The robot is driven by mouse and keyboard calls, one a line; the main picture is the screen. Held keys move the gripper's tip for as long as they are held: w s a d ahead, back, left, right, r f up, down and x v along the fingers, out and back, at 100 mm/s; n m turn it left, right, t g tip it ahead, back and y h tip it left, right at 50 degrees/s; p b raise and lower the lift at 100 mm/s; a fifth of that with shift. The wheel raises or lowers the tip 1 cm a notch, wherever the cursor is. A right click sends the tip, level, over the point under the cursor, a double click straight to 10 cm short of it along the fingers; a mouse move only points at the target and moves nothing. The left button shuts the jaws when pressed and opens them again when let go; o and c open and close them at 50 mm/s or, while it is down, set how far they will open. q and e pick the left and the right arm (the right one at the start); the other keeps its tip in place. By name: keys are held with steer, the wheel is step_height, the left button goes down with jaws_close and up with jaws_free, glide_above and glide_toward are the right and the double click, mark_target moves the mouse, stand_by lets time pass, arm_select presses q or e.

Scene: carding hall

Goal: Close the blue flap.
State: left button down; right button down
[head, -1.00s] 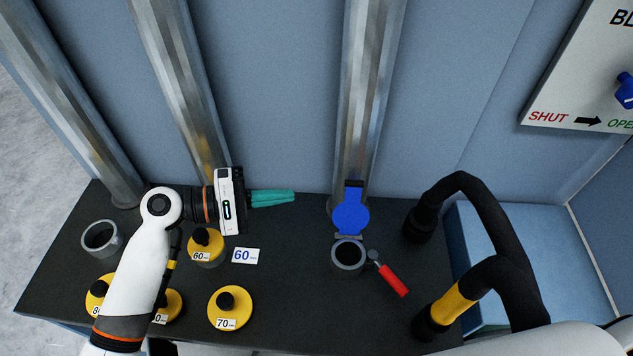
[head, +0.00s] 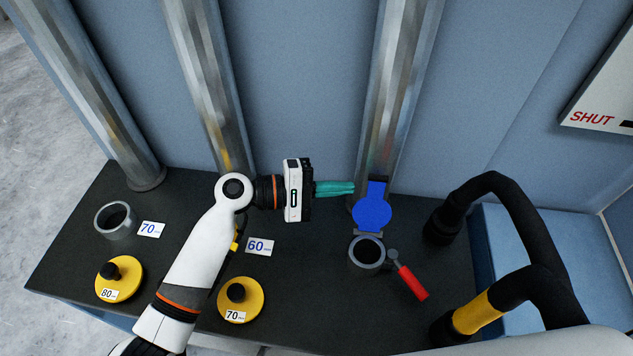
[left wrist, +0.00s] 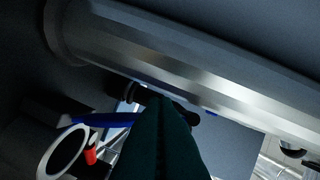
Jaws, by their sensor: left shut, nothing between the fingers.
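The blue flap (head: 372,207) stands raised on its hinge behind a grey ring-shaped port (head: 352,262), whose dark opening is uncovered. A lever with a red handle (head: 412,283) sits at the port's right side. My left gripper (head: 352,187) is shut and empty, with its teal fingers pointing right, just left of the flap's upper part. A small gap seems to lie between them. In the left wrist view the shut fingers (left wrist: 160,135) fill the lower middle, with the blue flap (left wrist: 105,120) edge-on to their left, beside the pale port rim (left wrist: 42,165). My right gripper is not in view.
A metal pipe (head: 402,90) rises behind the flap. Yellow knobbed discs (head: 241,300), an open grey ring (head: 97,222) and number cards (head: 260,246) lie on the dark bench. A blue box (head: 498,225) stands at right. A sign (head: 600,100) hangs on the wall.

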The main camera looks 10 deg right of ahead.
arm_select(q)
steer(key=shift+d+f, duration=0.1)
steer(key=shift+d, duration=0.85)
